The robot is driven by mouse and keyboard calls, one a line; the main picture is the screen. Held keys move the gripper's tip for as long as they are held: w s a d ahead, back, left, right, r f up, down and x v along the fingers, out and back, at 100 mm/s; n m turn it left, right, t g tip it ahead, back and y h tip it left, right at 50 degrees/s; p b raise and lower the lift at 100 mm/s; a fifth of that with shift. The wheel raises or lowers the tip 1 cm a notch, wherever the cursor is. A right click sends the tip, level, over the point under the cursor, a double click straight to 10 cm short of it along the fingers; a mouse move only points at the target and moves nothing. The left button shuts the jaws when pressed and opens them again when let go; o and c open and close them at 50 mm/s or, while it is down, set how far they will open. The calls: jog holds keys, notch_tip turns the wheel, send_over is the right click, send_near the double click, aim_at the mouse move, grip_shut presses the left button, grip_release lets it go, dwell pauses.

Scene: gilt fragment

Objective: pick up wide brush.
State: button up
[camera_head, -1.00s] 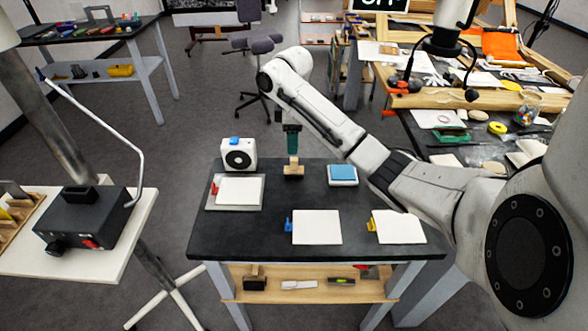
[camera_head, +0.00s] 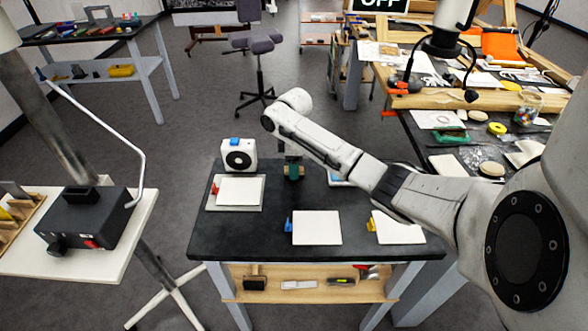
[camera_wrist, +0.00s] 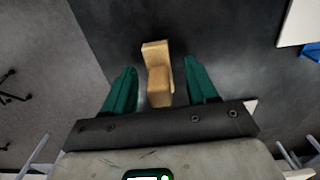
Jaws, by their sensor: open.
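A tan wooden piece, apparently the wide brush (camera_wrist: 158,75), stands on the black tabletop (camera_head: 262,240) near its far edge. In the wrist view it lies between the two green fingers of my gripper (camera_wrist: 160,68), with dark gaps visible on both sides. In the head view my gripper (camera_head: 293,172) is low over the far middle of the table and hides most of the piece. The fingers are open and hold nothing. The bristles cannot be made out.
A white box with a black round face (camera_head: 240,155) stands to the left of my gripper. White pads (camera_head: 317,228) lie nearer the front, with clear black surface between.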

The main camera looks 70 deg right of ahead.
grip_shut()
dwell(0.5)
jog(key=shift+r, duration=0.1)
jog(key=shift+r+b, duration=0.3)
jog(key=shift+r, duration=0.25)
jog(key=s+a+r+p, duration=0.6)
jog(key=s+a+r, duration=0.3)
jog(key=s+r, duration=0.1)
jog(key=shift+a+r, duration=0.3)
jog(key=shift+r, duration=0.6)
jog(key=shift+s, duration=0.1)
